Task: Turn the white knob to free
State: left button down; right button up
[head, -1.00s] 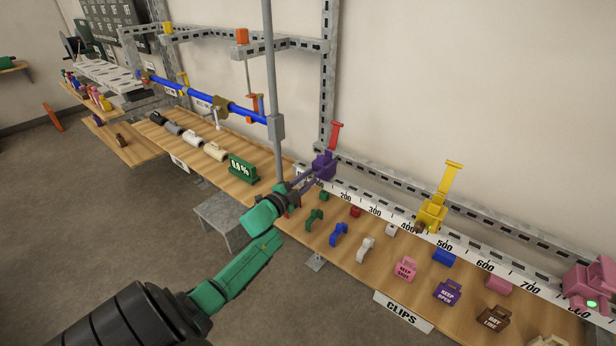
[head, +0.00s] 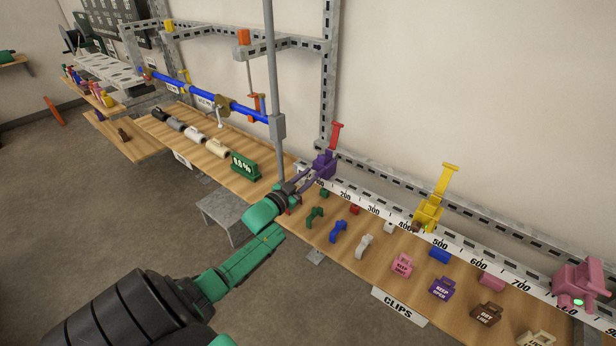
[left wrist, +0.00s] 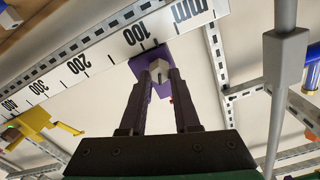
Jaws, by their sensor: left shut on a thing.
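The white knob (left wrist: 157,67) shows in the left wrist view on the face of a purple block (left wrist: 146,60). The block sits at the ruler rail near the 100 mark. My left gripper (left wrist: 157,74) is shut on the knob, one dark finger on each side of it. In the head view my left gripper (head: 307,181) reaches up to the purple block (head: 324,163), and the knob is hidden there. A red upright lever (head: 336,134) stands just above the block. My right gripper is in neither view.
A grey vertical post (head: 275,80) stands close left of the gripper. The ruler rail (head: 462,250) runs right, carrying a yellow clamp (head: 430,213) and a pink one (head: 577,284). Several small clips lie on the wooden shelf (head: 350,275) below. A blue pipe (head: 190,93) is at left.

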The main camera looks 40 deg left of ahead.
pick_arm(q)
jog(key=shift+f+n, duration=0.15)
jog(key=shift+n, duration=0.15)
jog(key=c, duration=0.6)
grip_release()
jog(key=shift+c, duration=0.2)
jog(key=shift+s, duration=0.15)
jog(key=s, duration=1.4)
jog(key=shift+s, duration=0.2)
jog(key=shift+d, duration=0.1)
